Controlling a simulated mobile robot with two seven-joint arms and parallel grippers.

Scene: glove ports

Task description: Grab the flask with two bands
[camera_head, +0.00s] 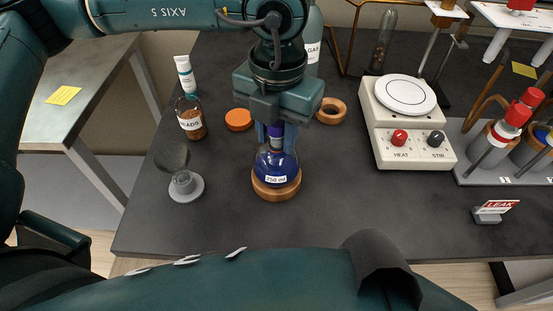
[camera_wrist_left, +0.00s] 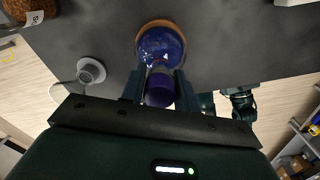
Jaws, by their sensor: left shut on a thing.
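A round flask (camera_head: 276,166) with dark blue contents and a "250 ml" label sits upright on a cork ring (camera_head: 275,191) near the table's front middle. Its neck has a purple top; I cannot make out bands on it. My left gripper (camera_head: 276,136) comes down from above and is shut on the flask's neck. In the left wrist view the flask (camera_wrist_left: 161,47) lies just beyond the fingers, with the purple top (camera_wrist_left: 159,91) between them. The gripper hides part of the neck. My right gripper is not clearly seen.
A beads jar (camera_head: 191,119), a tube (camera_head: 186,75) and a small glass piece on a grey base (camera_head: 186,188) stand left. An orange disc (camera_head: 238,119) and empty cork ring (camera_head: 331,110) lie behind. The front middle is clear.

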